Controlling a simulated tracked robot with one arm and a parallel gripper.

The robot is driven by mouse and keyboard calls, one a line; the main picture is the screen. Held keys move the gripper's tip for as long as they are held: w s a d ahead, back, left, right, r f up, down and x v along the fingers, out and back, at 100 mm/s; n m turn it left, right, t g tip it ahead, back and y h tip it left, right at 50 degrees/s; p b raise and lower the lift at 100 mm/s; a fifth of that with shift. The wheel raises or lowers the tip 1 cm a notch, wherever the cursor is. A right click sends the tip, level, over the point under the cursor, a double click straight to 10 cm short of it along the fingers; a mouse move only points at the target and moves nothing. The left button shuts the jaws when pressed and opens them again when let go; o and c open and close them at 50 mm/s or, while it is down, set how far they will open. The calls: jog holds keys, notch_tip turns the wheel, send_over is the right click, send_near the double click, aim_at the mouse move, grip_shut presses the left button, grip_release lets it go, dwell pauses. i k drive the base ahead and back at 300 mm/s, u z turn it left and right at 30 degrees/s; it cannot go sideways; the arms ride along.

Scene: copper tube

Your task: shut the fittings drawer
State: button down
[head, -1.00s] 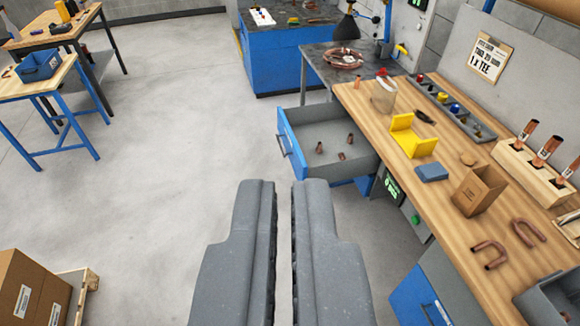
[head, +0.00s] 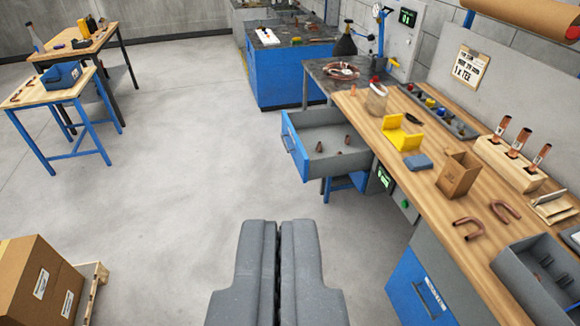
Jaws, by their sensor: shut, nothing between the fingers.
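The fittings drawer (head: 290,142) stands pulled out from under the wooden workbench, at the centre of the head view. It has a blue front with a handle on its outer face, grey walls and several small copper fittings inside. My gripper (head: 278,228) is shut and empty in the lower middle of the view. It is nearer to me than the drawer and apart from it, over the floor.
The workbench (head: 430,182) runs along the right, with a yellow bracket (head: 402,134), a cardboard box (head: 458,174) and copper bends on it. A closed blue drawer (head: 418,290) is at lower right. Cardboard boxes on a pallet (head: 95,280) stand at lower left. The floor (head: 180,170) between is clear.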

aim_at(302, 132)
jog(key=u, duration=0.3)
jog(key=i, duration=1.5)
jog(key=z, duration=0.45)
